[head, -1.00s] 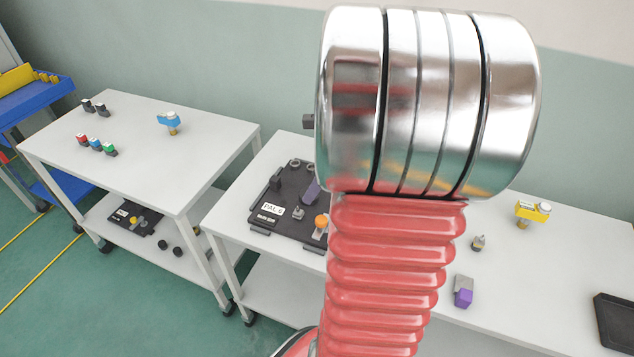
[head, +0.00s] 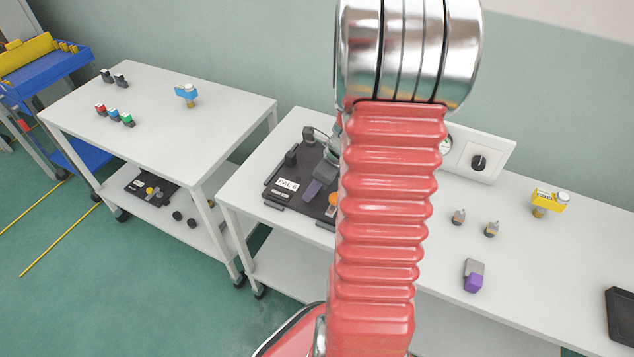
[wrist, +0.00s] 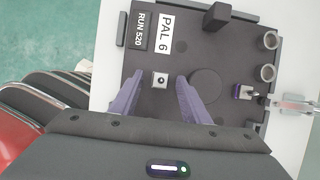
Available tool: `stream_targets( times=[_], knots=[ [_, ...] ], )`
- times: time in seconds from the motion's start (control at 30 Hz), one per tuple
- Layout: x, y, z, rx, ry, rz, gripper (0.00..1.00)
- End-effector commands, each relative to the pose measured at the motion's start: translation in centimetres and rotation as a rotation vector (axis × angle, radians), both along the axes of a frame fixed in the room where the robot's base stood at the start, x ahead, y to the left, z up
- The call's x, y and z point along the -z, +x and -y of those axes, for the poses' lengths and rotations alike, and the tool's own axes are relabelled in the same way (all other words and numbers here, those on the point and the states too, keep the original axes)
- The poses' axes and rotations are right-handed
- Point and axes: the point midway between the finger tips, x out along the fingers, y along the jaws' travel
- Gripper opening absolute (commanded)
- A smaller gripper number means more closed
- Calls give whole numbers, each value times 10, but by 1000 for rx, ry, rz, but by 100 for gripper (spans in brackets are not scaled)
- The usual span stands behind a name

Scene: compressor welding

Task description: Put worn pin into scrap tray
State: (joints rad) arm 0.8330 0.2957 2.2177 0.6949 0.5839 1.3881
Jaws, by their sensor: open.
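A small pale metal block with a dark round centre, perhaps the worn pin (wrist: 160,79), sits on the dark pallet (wrist: 175,45) labelled PAL 6 in the wrist view. My gripper (wrist: 160,75) is open, with one purple-grey finger on each side of this block and gaps showing on both sides. Height above the pallet cannot be told. In the head view a purple finger of my gripper shows over the pallet (head: 283,194), and my arm hides much of it. A black tray (head: 621,315), perhaps the scrap tray, is cut off at the right edge.
Two small pins (head: 458,216) (head: 491,228) stand on the right table, with a grey and purple block (head: 474,275) and a yellow device (head: 548,201) near them. A wall panel with a black knob (head: 478,162) is behind.

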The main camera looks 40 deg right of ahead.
Motion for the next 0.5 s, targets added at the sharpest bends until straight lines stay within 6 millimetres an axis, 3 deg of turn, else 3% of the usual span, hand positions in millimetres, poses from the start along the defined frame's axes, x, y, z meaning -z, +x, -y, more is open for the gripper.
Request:
stream_targets(
  times=[0.27,0.5],
  knots=[
    [1,0,0,0,0,0,42],
    [1,0,0,-1,0,0,25]
  ],
)
